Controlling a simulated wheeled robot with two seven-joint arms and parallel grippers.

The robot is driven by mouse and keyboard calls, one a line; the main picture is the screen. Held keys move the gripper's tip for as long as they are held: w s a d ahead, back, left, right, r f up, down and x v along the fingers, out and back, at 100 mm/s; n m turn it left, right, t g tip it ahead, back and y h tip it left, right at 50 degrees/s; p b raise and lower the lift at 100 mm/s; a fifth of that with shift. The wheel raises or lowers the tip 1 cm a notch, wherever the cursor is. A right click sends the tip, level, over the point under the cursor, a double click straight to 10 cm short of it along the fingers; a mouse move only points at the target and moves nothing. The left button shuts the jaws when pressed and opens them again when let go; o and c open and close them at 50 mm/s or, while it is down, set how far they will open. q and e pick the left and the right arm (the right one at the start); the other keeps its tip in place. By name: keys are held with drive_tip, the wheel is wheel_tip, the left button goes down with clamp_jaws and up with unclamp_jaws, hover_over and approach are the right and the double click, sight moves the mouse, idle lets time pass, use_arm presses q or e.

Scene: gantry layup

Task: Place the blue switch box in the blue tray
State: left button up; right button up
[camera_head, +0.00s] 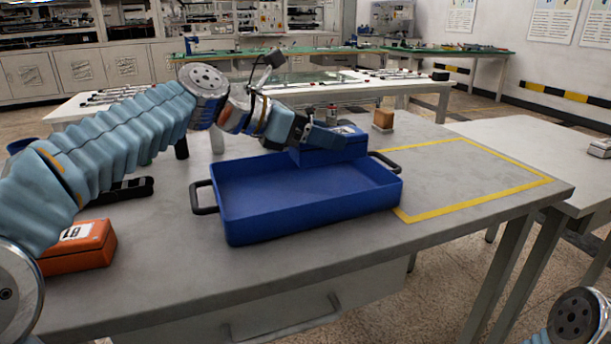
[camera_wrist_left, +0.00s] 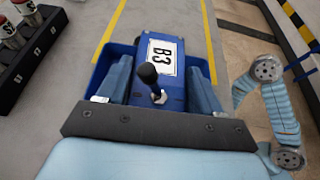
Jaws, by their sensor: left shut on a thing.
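The blue switch box (camera_head: 334,149) is held by my left gripper (camera_head: 322,137) at the back right part of the blue tray (camera_head: 300,215). In the left wrist view the box (camera_wrist_left: 174,92) shows a white B3 label and a black lever, between the two fingers of the gripper (camera_wrist_left: 160,85). The box's top is above the tray's rim; I cannot tell whether its underside touches the tray floor. The tray, with black handles at both ends, lies on the grey table, and its front part is empty. My right gripper is not in view.
An orange box (camera_head: 78,247) labelled B1 sits on the table at the left. A yellow-taped area (camera_head: 470,175) right of the tray is clear. A black rack (camera_wrist_left: 30,45) shows in the wrist view.

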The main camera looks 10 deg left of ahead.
use_arm(q)
drive_tip(key=a+f, duration=0.2)
drive_tip(key=shift+w+f+b, duration=0.15)
drive_tip(key=shift+f+b, duration=0.15)
drive_tip(key=f+b, duration=0.1)
drive_tip(key=f, duration=0.1)
drive_tip(key=f+b, duration=0.1)
drive_tip(key=f, duration=0.1)
drive_tip(key=shift+a, duration=0.4)
drive_tip(key=shift+r, duration=0.15)
drive_tip(key=o, duration=1.2)
drive_tip(key=p+v, duration=0.1)
drive_tip(key=v, duration=1.1)
drive_tip(key=shift+d+p, duration=0.1)
drive_tip(key=shift+p, duration=0.2)
